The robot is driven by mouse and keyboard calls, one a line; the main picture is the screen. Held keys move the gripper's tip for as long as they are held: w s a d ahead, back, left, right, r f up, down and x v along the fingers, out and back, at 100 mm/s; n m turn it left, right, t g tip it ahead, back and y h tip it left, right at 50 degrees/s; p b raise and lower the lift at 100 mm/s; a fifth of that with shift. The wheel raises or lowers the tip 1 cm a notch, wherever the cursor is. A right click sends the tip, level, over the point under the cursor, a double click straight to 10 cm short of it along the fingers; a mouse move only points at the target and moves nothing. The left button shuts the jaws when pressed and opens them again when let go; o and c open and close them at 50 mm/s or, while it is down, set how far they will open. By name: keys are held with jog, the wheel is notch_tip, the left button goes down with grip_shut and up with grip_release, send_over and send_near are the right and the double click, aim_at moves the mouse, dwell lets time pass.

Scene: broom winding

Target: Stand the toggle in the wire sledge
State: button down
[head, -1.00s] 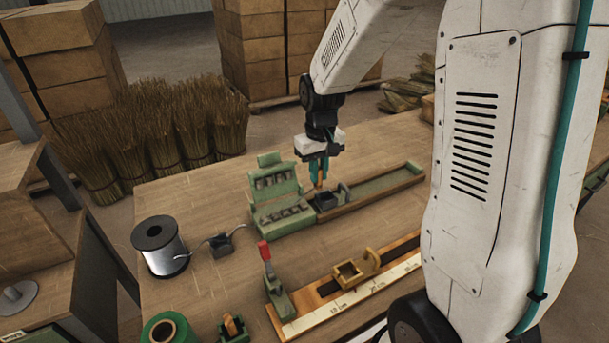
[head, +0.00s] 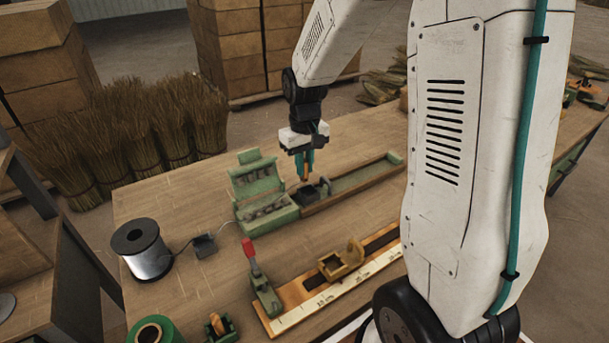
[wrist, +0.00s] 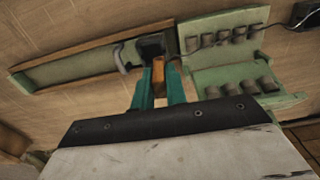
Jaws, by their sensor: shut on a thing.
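My gripper (head: 304,163) is shut on a small orange-brown wooden peg, which looks like the toggle (head: 305,173). The toggle is upright in the head view and also shows between the teal fingers in the wrist view (wrist: 158,72). Just below it is a small dark open box, apparently the wire sledge (head: 308,193), at the rack end of a long green-lined track. The sledge also shows in the wrist view (wrist: 151,47), with a grey upright piece (wrist: 123,58) beside it. The toggle's lower end appears above the sledge; whether they touch is unclear.
A green rack (head: 262,190) with rows of grey pieces stands right beside the sledge. The track (head: 362,178) runs off to the right. A wire spool (head: 145,252), a small black box (head: 205,246) and a red-handled lever fixture (head: 258,275) stand nearer.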

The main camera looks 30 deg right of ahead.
jog(key=shift+r, duration=0.15)
jog(key=shift+r, duration=0.5)
jog(key=shift+d, duration=0.7)
jog(key=shift+f, duration=0.15)
jog(key=shift+f, duration=1.4)
jog(key=shift+s+f, duration=0.1)
jog(key=shift+f, duration=0.5)
jog(key=shift+f, duration=0.35)
